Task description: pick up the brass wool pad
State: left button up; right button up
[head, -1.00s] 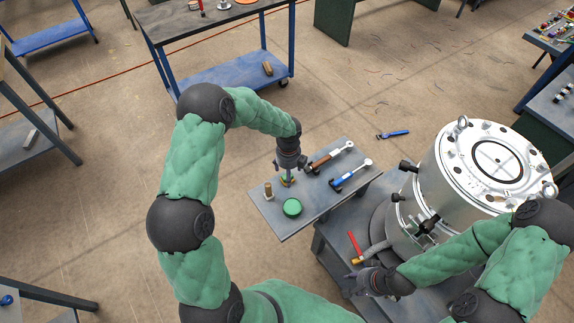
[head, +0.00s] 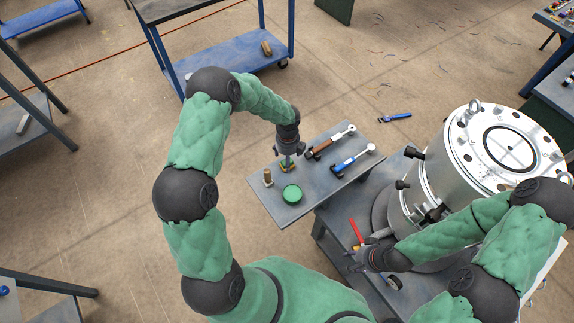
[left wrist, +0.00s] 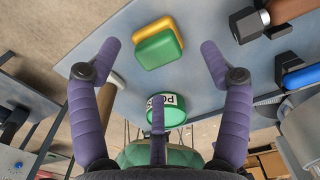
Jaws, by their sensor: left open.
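A green block (left wrist: 158,50) lies over a yellow pad (left wrist: 152,30) on the grey side shelf; the yellow one, which looks like the brass wool pad, shows only at its edges. In the head view a small yellowish patch of it (head: 287,167) shows under my left gripper (head: 287,160). In the left wrist view my left gripper (left wrist: 160,47) is open, with one purple finger on each side of the pads and clear gaps. Its height above them is unclear. My right gripper (head: 354,261) is near the red-handled hammer; its finger opening is too small to judge.
A round green tin (head: 292,193) stands just in front of the pads. A wooden-handled brush or peg (head: 267,177) is to their left. A brown-handled tool (head: 330,142) and a blue-handled tool (head: 353,161) lie to the right. A large metal drum (head: 460,170) stands beyond.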

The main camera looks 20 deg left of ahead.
pick_arm(q)
notch_tip(320, 180, down, 4)
jog(key=shift+r+b, duration=0.1)
jog(key=shift+b, duration=0.45)
jog(key=c, duration=1.3)
jog(key=shift+r, duration=0.1)
jog(key=shift+r+p, duration=0.35)
jog(key=shift+r, duration=0.2)
notch_tip(320, 180, up, 2)
jog(key=shift+r+p, duration=0.1)
jog(key=shift+p, duration=0.45)
jog(key=shift+s+d+r+p, duration=0.65)
jog(key=shift+d+r, duration=0.95)
jog(key=shift+d, duration=0.65)
jog(key=shift+s+d+r+p, duration=0.6)
jog(key=shift+d+r, duration=1)
jog(key=shift+d, duration=0.65)
jog(key=shift+s+d+r+p, duration=0.65)
jog(key=shift+d+r, duration=0.95)
jog(key=shift+d, duration=0.65)
jog(key=shift+w, duration=0.1)
